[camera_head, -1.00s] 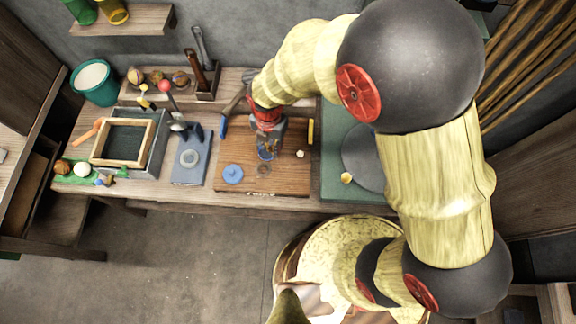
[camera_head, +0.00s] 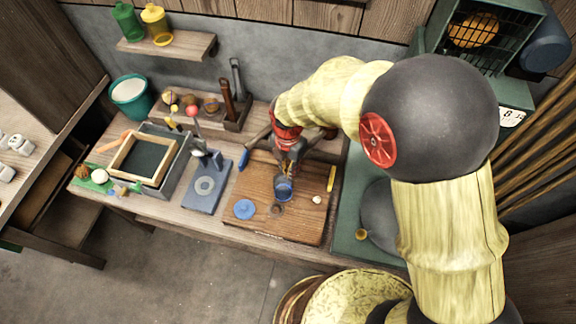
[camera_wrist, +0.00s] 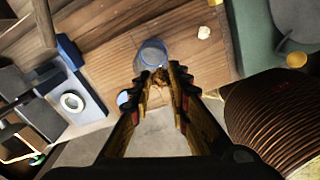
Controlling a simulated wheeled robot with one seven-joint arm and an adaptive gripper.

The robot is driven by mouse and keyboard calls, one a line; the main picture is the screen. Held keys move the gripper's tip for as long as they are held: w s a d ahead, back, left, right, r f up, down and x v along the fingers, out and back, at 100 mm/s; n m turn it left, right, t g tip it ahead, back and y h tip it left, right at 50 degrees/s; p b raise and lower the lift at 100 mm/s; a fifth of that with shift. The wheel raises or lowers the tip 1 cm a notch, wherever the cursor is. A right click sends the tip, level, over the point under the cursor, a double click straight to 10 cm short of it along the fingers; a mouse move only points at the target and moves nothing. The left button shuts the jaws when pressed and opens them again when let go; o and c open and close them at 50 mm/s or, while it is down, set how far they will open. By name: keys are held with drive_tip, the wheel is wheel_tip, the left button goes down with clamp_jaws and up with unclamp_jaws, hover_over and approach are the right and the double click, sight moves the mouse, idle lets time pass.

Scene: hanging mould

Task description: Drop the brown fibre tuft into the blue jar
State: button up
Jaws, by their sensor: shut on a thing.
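My gripper (camera_head: 286,172) is over the wooden board, at the blue jar (camera_head: 284,190). In the wrist view my gripper (camera_wrist: 162,82) points at the blue jar (camera_wrist: 152,52), which stands just beyond the fingertips. The fingers are closed on a small brown wisp, seemingly the brown fibre tuft (camera_wrist: 160,84); the fingers hide most of it. The jar looks upright and open. Whether the tuft is above its mouth or beside it I cannot tell.
A framed screen (camera_head: 145,160) and a blue-grey stand (camera_head: 207,186) are to the left.

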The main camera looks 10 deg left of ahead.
drive_tip(key=shift+f, duration=0.6)
drive_tip(key=o, duration=0.8)
wheel_tip(320, 180, up, 12)
idle(0.6)
